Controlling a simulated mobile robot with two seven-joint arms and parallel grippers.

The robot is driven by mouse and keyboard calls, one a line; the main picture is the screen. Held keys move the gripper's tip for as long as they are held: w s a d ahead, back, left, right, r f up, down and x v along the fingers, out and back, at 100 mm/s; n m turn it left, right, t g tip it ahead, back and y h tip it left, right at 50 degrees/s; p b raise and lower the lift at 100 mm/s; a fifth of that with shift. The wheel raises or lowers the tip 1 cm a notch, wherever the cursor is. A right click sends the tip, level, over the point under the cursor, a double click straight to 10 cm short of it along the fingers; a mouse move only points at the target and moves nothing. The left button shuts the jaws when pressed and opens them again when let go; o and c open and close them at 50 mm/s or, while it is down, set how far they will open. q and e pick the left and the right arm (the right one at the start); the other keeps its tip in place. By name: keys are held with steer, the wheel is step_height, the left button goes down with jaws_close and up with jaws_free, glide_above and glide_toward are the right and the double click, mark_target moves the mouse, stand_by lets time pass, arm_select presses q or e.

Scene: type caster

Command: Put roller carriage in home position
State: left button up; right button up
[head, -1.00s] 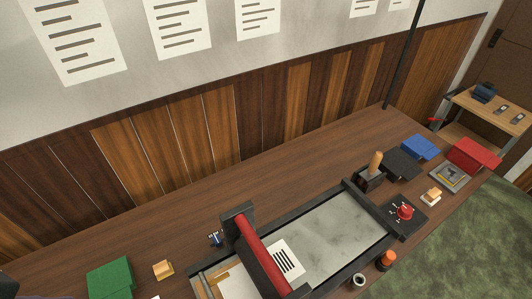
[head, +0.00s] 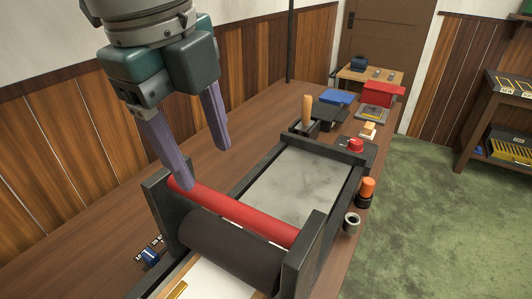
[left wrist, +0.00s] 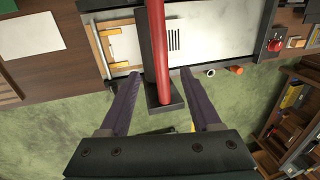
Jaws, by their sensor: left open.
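The roller carriage has a red roller (head: 235,212), a dark roller (head: 225,240) and black end plates (head: 302,255). It spans the press bed (head: 295,180) near the bed's closer end in the head view. My left gripper (head: 208,168) has two purple fingers spread apart, with nothing between them that it grips. In the head view it overlaps the carriage's left end; the height gap is hard to judge. In the left wrist view the red roller (left wrist: 157,45) and a black end plate (left wrist: 165,107) lie between the open fingers (left wrist: 158,73). My right gripper is out of view.
At the bed's far end stands a block with an upright wooden handle (head: 307,108), near a red knob (head: 355,146). An orange-topped jar (head: 367,190) and a small cup (head: 351,222) stand along the right side. A small blue item (head: 150,256) lies left of the carriage.

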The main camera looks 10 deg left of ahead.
mark_target(222, 200)
arm_select(q)
steer(key=f, duration=0.3)
steer(key=w+f, duration=0.1)
steer(key=f, duration=0.5)
steer(key=shift+w+d, duration=0.35)
steer(key=shift+c, duration=0.3)
jaws_close()
steer(key=shift+r, duration=0.1)
stand_by(0.4)
